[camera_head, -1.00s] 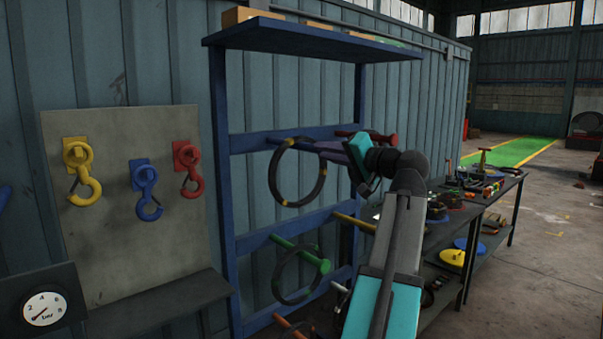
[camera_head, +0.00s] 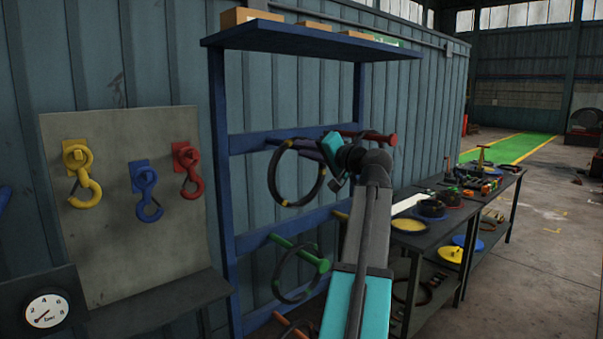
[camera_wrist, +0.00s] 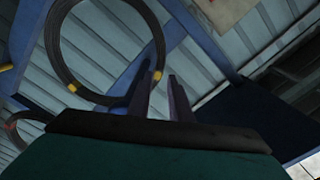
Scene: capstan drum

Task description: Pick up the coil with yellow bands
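The black coil with yellow bands (camera_head: 297,204) hangs as a ring on a peg of the blue rack. In the wrist view the coil (camera_wrist: 51,45) fills the upper left, with yellow bands at its lower left and right side. My gripper (camera_head: 322,157) is at the coil's right side in the head view. In the wrist view my gripper (camera_wrist: 160,78) is open, with a clear gap between its two fingers. The coil's right rim shows in line with this gap, behind the left finger. Whether the fingers touch it I cannot tell.
A red peg (camera_head: 380,137) sticks out just right of my gripper. A green peg (camera_head: 315,261) with another dark coil (camera_head: 279,277) is below. The rack's top shelf (camera_head: 310,42) overhangs. A cluttered dark bench (camera_head: 430,235) stands to the right.

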